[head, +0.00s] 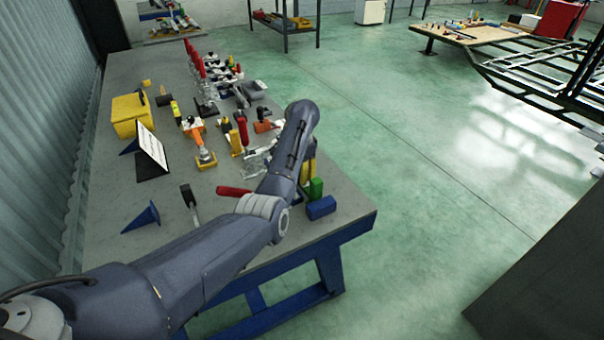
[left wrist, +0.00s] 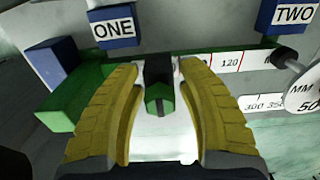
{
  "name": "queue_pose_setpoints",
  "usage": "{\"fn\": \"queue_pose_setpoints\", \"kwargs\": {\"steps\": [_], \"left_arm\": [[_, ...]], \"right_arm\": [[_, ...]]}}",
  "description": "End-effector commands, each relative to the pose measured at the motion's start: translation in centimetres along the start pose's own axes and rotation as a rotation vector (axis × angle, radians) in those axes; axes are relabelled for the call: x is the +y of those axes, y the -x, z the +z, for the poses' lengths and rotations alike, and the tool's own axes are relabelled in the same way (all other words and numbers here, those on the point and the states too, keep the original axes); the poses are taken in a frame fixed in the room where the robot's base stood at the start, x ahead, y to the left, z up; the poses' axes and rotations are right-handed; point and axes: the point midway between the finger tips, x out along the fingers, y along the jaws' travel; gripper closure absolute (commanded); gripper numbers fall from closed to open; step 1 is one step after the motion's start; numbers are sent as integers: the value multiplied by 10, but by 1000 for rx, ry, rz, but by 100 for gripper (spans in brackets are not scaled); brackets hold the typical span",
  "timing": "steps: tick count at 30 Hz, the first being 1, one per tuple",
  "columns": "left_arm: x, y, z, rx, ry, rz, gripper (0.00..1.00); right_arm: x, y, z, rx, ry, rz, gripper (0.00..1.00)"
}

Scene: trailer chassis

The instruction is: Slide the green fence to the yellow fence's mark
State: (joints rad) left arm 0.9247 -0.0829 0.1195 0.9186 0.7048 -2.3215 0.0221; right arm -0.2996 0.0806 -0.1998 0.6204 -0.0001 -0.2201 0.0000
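A green bar, apparently the green fence (left wrist: 68,105), lies at the left in the left wrist view and runs behind the fingers. A dark knob with a green lower part (left wrist: 160,88) stands between the two yellow fingers of my left gripper (left wrist: 158,68). The fingers are spread, with gaps beside the knob. In the head view my arm hides most of this spot; a green block (head: 316,188) shows beside it. A small yellow patch (head: 309,166) lies above that block; I cannot tell whether it is the yellow fence. My right gripper is not in view.
A blue block (head: 321,207) sits near the table's (head: 345,203) right edge. Signs ONE (left wrist: 113,28) and TWO (left wrist: 293,14) stand behind a scale strip (left wrist: 230,63). A round MM disc (left wrist: 304,93) is at right. Clamps and tools crowd the table's far part.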

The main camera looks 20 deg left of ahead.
Motion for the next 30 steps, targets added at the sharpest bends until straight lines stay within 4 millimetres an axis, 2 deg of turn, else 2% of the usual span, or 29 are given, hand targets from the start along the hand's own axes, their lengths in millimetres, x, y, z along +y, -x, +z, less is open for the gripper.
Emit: {"fn": "queue_pose_setpoints", "kwargs": {"steps": [1,9,19,30], "left_arm": [[0,0,0,0,0,0,68],[0,0,0,0,0,0,100],[-2,0,0,0,1,1,100],[-35,0,0,-1,0,1,100]], "right_arm": [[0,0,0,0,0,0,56],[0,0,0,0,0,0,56],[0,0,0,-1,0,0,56],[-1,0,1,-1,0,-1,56]]}}
